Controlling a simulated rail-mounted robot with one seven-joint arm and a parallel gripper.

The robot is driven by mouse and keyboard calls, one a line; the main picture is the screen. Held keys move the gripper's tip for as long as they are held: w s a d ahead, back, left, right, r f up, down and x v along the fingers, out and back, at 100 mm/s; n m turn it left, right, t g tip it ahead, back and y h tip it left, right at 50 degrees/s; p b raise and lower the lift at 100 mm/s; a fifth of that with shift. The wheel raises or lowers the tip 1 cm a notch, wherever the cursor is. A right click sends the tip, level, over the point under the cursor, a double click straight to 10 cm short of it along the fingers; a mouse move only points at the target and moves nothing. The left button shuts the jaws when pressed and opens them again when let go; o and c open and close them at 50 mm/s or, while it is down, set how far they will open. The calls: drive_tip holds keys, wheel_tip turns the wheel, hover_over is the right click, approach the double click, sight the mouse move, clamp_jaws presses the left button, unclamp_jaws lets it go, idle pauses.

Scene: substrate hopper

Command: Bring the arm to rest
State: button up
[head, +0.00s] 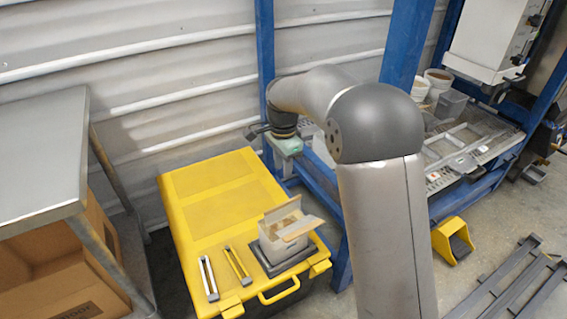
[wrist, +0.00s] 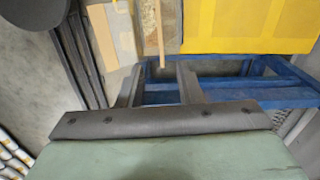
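My arm is bent, with its elbow high in the middle of the head view. My gripper's green body (head: 288,146) hangs beyond the yellow case, beside the blue frame; its fingers are hard to make out there. In the wrist view my gripper (wrist: 160,72) has two dark fingers standing apart. I see nothing held between them. Past the fingertips are the blue frame (wrist: 215,90), the yellow case (wrist: 250,25) and a box (wrist: 157,28).
The yellow case (head: 190,212) carries an open-flapped carton (head: 283,246) on a dark base. A steel table (head: 40,150) stands left. The blue rack (head: 403,45) and hopper (head: 488,35) are right. A yellow pedal (head: 441,240) and dark metal frame (head: 515,285) lie on the floor.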

drive_tip(key=s+d+r+n+p, duration=0.5)
drive_tip(key=s+d+r+p, duration=0.35)
drive_tip(key=s+r, duration=0.45)
drive_tip(key=s+d+r+n+p, duration=0.1)
drive_tip(key=s+d+n+p, duration=0.2)
drive_tip(key=s, duration=0.6)
drive_tip(key=s+d+r+n+p, duration=0.1)
drive_tip(key=s+d+n+p, duration=0.2)
drive_tip(key=s, duration=0.7)
drive_tip(key=shift+s+d+r+n, duration=0.15)
drive_tip(key=shift+d+r+n, duration=0.15)
drive_tip(key=shift+d, duration=0.3)
